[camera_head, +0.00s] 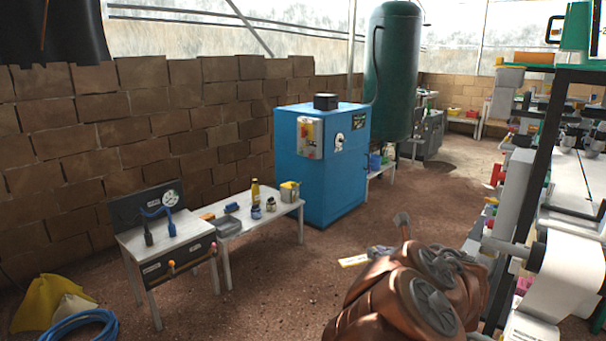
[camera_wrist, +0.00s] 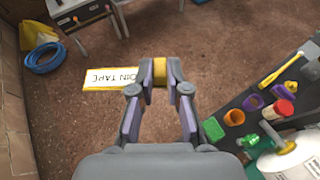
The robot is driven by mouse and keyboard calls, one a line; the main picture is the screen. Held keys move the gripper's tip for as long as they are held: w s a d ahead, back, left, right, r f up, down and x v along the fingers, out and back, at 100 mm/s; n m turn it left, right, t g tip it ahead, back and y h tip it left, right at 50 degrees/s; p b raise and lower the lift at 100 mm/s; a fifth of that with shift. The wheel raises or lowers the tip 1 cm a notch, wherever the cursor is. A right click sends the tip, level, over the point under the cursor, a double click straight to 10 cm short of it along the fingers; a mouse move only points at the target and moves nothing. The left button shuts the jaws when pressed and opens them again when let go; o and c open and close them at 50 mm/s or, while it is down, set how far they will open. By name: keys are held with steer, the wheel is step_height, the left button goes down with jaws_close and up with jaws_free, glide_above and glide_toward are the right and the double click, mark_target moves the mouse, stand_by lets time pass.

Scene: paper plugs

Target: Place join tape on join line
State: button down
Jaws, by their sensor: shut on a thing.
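My gripper (camera_wrist: 160,80) is shut on a small yellow piece, the join tape (camera_wrist: 160,73), between its fingertips. A pale label with a yellow border and the words "JOIN TAPE" in part (camera_wrist: 108,78) sticks out to the left of the fingers. In the head view the label (camera_head: 353,261) shows beside my gripper (camera_head: 381,252), above the brown floor, with my copper-coloured arm in front. The join line cannot be made out in either view. A white paper sheet (camera_head: 560,283) hangs from a rack at the right edge.
A black-framed rack (camera_head: 540,150) with paper and parts stands close on the right. White benches (camera_head: 262,218) and a blue cabinet (camera_head: 345,165) stand along the brick wall. A blue hose (camera_wrist: 45,58) lies on the floor. A dark tray (camera_wrist: 250,118) holds coloured cups. The middle floor is clear.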

steer(key=shift+w+r+m+h+p, duration=1.35)
steer(key=shift+r+m+h+p, duration=0.6)
steer(key=shift+r+p, duration=4.75)
step_height(320, 180, down, 14)
steer(key=b, duration=0.2)
steer(key=shift+t, duration=0.3)
steer(key=shift+n, duration=0.25)
